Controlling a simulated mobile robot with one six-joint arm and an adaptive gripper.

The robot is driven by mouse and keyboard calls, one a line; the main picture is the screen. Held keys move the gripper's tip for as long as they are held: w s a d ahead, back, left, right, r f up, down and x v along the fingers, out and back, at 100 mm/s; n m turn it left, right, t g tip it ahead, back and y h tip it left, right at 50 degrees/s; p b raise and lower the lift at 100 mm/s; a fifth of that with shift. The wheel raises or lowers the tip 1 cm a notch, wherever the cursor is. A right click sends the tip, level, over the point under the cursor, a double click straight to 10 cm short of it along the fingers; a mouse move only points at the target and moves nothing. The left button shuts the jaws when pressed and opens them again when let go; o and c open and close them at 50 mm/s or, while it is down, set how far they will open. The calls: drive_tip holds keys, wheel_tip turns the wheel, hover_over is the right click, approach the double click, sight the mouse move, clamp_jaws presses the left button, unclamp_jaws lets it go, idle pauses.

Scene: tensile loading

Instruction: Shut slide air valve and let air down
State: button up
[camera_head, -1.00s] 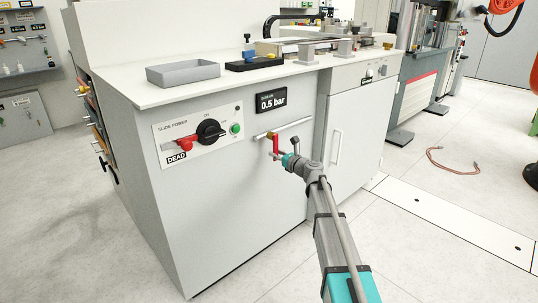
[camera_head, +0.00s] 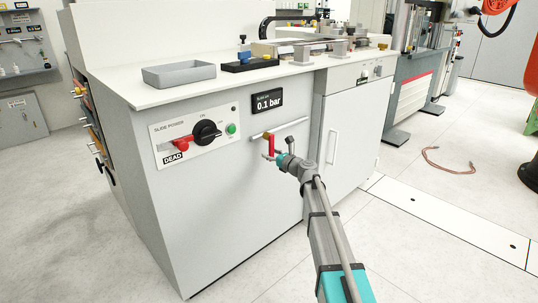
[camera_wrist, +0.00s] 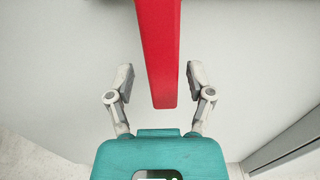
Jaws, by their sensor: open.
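The slide air valve has a red lever (camera_head: 271,145) on a thin horizontal pipe (camera_head: 294,127) at the cabinet front. The lever hangs down, across the pipe. In the wrist view the red lever (camera_wrist: 158,50) runs down between the fingers. My gripper (camera_wrist: 160,82) is open, with a finger on each side of the lever and a gap to both. In the head view my gripper (camera_head: 274,157) is at the lever's lower end. The slide air display (camera_head: 268,103) above the pipe reads 0.1 bar.
A slide power panel (camera_head: 195,138) left of the valve has a black rotary switch, a red handle with a DEAD label and a green button. A grey tray (camera_head: 178,75) stands on the cabinet top (camera_head: 130,93). A cabinet door handle (camera_head: 332,147) is at the right.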

drive_tip(key=shift+s+d, duration=0.1)
drive_tip(key=v, duration=1.1)
drive_tip(key=shift+s+d, duration=0.25)
drive_tip(key=shift+s, duration=0.1)
drive_tip(key=s+a+f+n+g+h+p, duration=0.2)
drive_tip(key=s+a+f+n+g, duration=0.15)
drive_tip(key=s+n, duration=0.45)
drive_tip(key=s+a+f+n+g+h+p, duration=0.1)
drive_tip(key=s+a+f+n+g+p, duration=0.15)
drive_tip(key=s+f+n+g, duration=0.45)
drive_tip(key=s+d+n+g+h+p, duration=0.2)
drive_tip(key=s+d+n+h, duration=0.2)
drive_tip(key=s+n, duration=0.4)
drive_tip(key=s+d+n+g+h+p, duration=0.1)
drive_tip(key=s+d+n+g+h, duration=0.25)
drive_tip(key=s, duration=0.55)
wheel_tip(320, 180, up, 36)
drive_tip(key=n+t+p, duration=0.2)
drive_tip(key=p, duration=3.5)
drive_tip(key=shift+r+h, duration=0.25)
drive_tip(key=shift+h, duration=0.2)
